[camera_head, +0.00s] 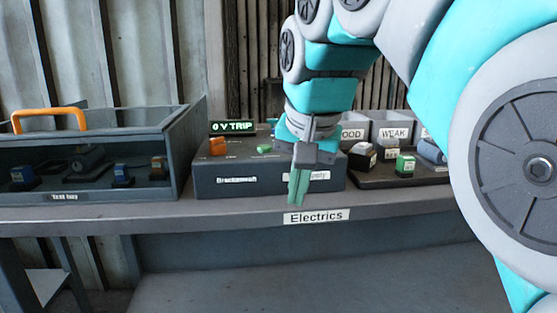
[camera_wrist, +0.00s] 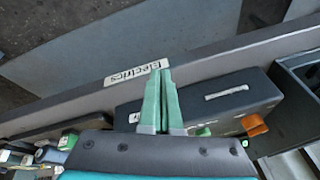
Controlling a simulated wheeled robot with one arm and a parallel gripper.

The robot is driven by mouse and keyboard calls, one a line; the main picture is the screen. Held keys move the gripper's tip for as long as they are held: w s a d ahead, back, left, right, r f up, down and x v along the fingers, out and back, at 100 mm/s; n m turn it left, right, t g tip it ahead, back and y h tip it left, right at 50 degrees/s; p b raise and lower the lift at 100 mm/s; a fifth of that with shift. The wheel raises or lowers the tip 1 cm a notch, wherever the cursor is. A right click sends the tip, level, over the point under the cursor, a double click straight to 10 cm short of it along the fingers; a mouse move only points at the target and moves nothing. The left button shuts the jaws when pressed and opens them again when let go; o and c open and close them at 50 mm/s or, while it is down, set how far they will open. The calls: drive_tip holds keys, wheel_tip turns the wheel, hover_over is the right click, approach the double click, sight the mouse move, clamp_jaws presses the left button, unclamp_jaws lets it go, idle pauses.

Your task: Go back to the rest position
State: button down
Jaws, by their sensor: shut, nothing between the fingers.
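My gripper (camera_head: 298,187) has green fingers that point down, in front of the dark test box near the bench's front edge. In the wrist view the gripper (camera_wrist: 163,85) shows its two fingers together with nothing between them. The dark box (camera_head: 252,187) has a display reading "0 V TRIP" (camera_head: 233,127), an orange part (camera_head: 218,146) and a small green part (camera_head: 264,149) on top. My gripper hides part of the box's right label. In the wrist view the box (camera_wrist: 215,95) lies right of the fingers.
An "Electrics" label (camera_head: 316,216) marks the bench edge (camera_head: 160,220).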

drive_tip(key=s+d+f+n+g, duration=0.1)
drive_tip(key=s+d+f+g, duration=0.1)
drive_tip(key=s+d+f, duration=0.2)
drive_tip(key=s+d+f+n+g, duration=0.1)
drive_tip(key=s+d+f, duration=0.3)
drive_tip(key=s+f, duration=0.7)
drive_tip(key=s+d+f+n+g+h, duration=0.1)
drive_tip(key=s+d+f, duration=0.3)
drive_tip(key=s+f, duration=0.4)
wheel_tip(320, 180, down, 8)
drive_tip(key=shift+r+g, duration=0.2)
drive_tip(key=shift+g, duration=0.7)
